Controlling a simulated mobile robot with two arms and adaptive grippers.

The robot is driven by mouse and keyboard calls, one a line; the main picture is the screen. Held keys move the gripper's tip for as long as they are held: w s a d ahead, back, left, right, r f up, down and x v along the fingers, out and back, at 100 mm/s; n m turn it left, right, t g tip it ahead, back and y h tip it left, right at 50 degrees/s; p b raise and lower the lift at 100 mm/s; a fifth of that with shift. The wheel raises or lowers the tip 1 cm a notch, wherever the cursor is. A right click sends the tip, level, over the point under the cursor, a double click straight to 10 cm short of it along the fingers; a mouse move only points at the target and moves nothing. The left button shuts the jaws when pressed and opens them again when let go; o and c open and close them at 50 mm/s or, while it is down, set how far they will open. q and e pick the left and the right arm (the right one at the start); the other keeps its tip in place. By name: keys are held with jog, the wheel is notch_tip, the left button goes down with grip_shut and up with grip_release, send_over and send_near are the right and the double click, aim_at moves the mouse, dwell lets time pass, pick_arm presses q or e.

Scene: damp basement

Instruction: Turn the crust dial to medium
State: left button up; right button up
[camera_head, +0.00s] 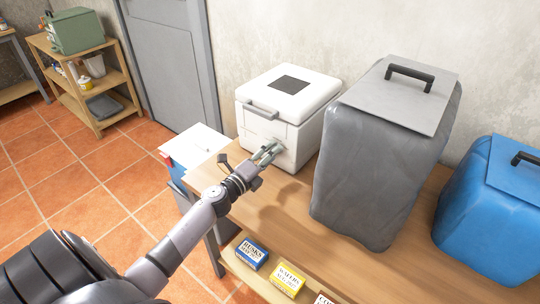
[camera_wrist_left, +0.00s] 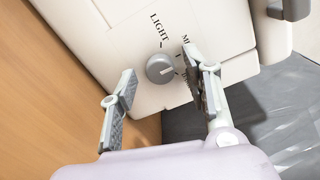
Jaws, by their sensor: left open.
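The white bread machine (camera_head: 286,105) stands on the wooden bench against the wall. Its round grey crust dial (camera_wrist_left: 160,68) shows on the white front in the left wrist view. The label LIGHT is readable beside the dial, a label starting with ME is partly covered by a finger, and a further label is mostly hidden. A pale mark lies on the dial's face; I cannot tell exactly which label it points to. My left gripper (camera_head: 266,153) is open at the machine's front, its fingers on either side of the dial. I cannot tell whether they touch it.
A tall grey covered bin (camera_head: 372,155) stands close right of the machine, with a blue bin (camera_head: 497,215) farther right. Small boxes, including a blue one (camera_head: 251,254), sit on the shelf below. A grey door (camera_head: 176,65) is behind; tiled floor at left is open.

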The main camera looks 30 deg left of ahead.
pick_arm(q)
jog(key=shift+s, duration=0.15)
jog(key=s, duration=0.7)
jog(key=s+a, duration=0.1)
jog(key=s, duration=0.3)
jog(key=shift+s, duration=0.35)
